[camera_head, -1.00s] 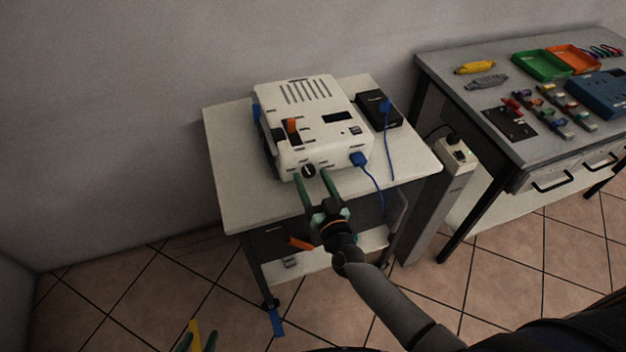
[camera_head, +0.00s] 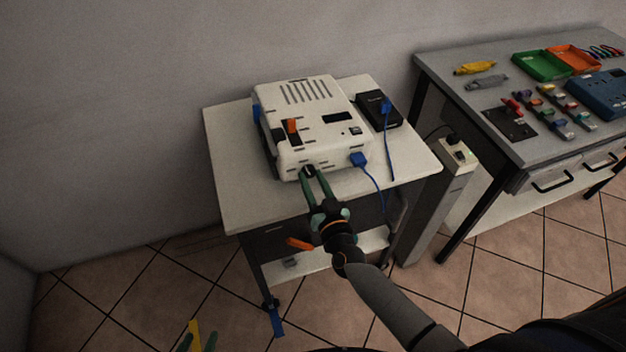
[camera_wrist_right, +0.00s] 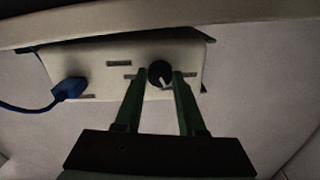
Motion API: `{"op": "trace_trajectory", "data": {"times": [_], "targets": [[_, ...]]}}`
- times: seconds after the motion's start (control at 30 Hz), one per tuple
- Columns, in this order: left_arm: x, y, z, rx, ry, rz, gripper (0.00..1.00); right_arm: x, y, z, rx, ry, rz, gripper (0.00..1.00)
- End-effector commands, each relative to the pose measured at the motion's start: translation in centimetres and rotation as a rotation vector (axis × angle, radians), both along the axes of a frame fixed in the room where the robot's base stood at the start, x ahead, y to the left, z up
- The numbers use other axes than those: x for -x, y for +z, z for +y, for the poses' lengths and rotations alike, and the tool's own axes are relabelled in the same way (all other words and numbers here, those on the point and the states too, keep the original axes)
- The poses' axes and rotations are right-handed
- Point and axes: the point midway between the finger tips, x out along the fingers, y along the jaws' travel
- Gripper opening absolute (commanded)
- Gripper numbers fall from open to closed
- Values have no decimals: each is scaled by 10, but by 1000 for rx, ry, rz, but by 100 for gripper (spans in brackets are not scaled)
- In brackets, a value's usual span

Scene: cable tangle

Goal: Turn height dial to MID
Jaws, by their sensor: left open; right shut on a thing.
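The height dial (camera_wrist_right: 160,74) is a small round black knob with a white pointer mark on the front face of the white machine (camera_head: 306,115). In the right wrist view, the pointer faces down and slightly right. My right gripper (camera_head: 310,172) is shut on the dial, with one green finger on each side; its fingers also show in the right wrist view (camera_wrist_right: 161,82). Any label at the dial is too small to read. My left gripper (camera_head: 196,340) shows only in part at the bottom edge in the head view, open and far below the table.
The machine stands on a small white table (camera_head: 235,190). A blue plug (camera_head: 358,159) with its cable sits right of the dial. A black box (camera_head: 379,109) stands beside the machine. A workbench (camera_head: 450,75) with trays and tools is on the right.

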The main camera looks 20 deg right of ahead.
Motion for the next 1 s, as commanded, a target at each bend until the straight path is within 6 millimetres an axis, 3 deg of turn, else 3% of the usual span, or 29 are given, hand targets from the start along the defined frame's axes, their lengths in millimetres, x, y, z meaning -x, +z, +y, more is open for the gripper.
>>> {"op": "trace_trajectory", "data": {"times": [0.3, 0.67, 0.7, 0.93, 1.0], "targets": [[0, -1, 0, 0, 0, 0, 54, 0, -1, 0, -177, 0, 8, 0], [0, -1, 0, 0, 0, 0, 54, 1, -2, 1, -202, 1, 12, 0], [0, -1, 0, 0, 0, 0, 54, 1, -2, 1, -202, 1, 13, 44], [0, 0, 0, 0, 0, 0, 54, 0, -1, 1, -202, 1, 10, 69], [0, 0, 0, 0, 0, 0, 54, 0, -1, 1, -201, 0, 9, 69]]}}
